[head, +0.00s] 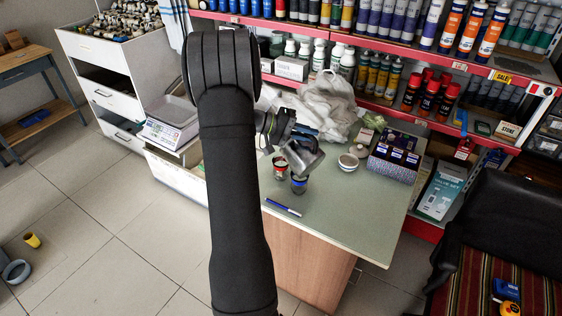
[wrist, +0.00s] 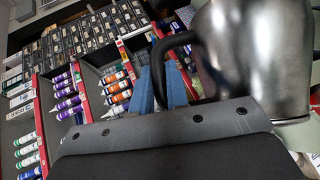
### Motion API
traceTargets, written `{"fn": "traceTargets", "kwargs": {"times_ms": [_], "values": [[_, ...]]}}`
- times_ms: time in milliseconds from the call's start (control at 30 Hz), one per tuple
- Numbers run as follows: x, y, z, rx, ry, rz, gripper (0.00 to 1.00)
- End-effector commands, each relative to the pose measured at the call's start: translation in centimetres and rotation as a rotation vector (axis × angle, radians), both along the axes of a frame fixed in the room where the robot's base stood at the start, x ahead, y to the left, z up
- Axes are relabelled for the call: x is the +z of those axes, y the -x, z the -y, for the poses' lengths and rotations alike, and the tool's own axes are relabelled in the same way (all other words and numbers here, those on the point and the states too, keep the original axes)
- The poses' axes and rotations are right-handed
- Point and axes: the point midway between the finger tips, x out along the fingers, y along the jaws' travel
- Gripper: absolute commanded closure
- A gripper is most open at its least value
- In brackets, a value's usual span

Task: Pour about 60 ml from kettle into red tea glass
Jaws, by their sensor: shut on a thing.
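My gripper (head: 303,133) is shut on the black handle of a grey metal kettle (head: 305,158). The kettle is tilted in the air above the green-topped counter (head: 335,215). In the wrist view the kettle's shiny body (wrist: 250,45) fills the upper right, and my blue fingers (wrist: 162,88) are at its handle. A tea glass with red on it (head: 280,169) stands on the counter, left of the kettle. A tea glass with blue on it (head: 298,186) stands just below the kettle in the picture. I cannot tell whether liquid is flowing.
A blue pen (head: 283,208) lies near the front edge. A crumpled plastic bag (head: 328,105) is behind. The counter's front right is clear.

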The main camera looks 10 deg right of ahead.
Motion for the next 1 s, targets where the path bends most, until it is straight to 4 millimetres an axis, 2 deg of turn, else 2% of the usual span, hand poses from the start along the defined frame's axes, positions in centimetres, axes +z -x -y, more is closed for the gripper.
{"fn": "traceTargets", "kwargs": {"times_ms": [1000], "values": [[-0.02,-0.58,-0.31,0.0,0.02,-0.033,1.0]]}}
